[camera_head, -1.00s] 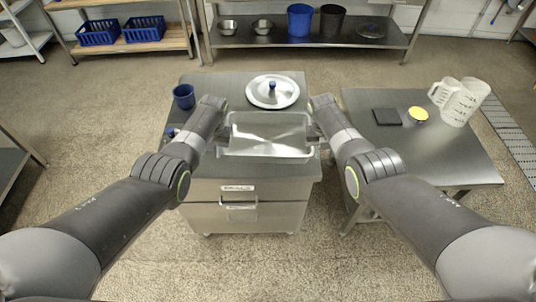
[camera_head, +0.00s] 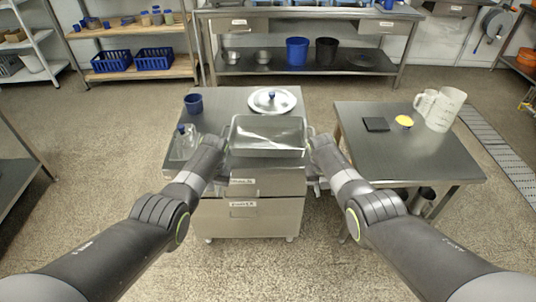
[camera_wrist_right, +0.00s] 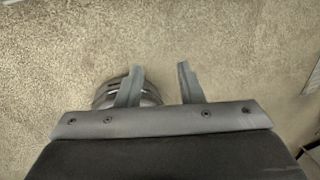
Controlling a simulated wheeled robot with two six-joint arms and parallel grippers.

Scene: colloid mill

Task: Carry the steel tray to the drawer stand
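The steel tray (camera_head: 268,151) is a shallow rectangular metal pan. In the head view it sits level over the front part of the grey drawer stand's top (camera_head: 222,102); whether it rests fully on it is hard to tell. My left gripper (camera_head: 224,143) is at the tray's left end, its fingers too small to read. My right gripper (camera_head: 311,142) is at the tray's right end.
A lidded dish (camera_head: 272,101), blue cup (camera_head: 193,104) and glass jar (camera_head: 185,143) stand on the drawer stand. A side table (camera_head: 400,160) at right holds a black pad (camera_head: 376,124), yellow-topped cup (camera_head: 404,121) and measuring jugs (camera_head: 445,110). Open floor lies left.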

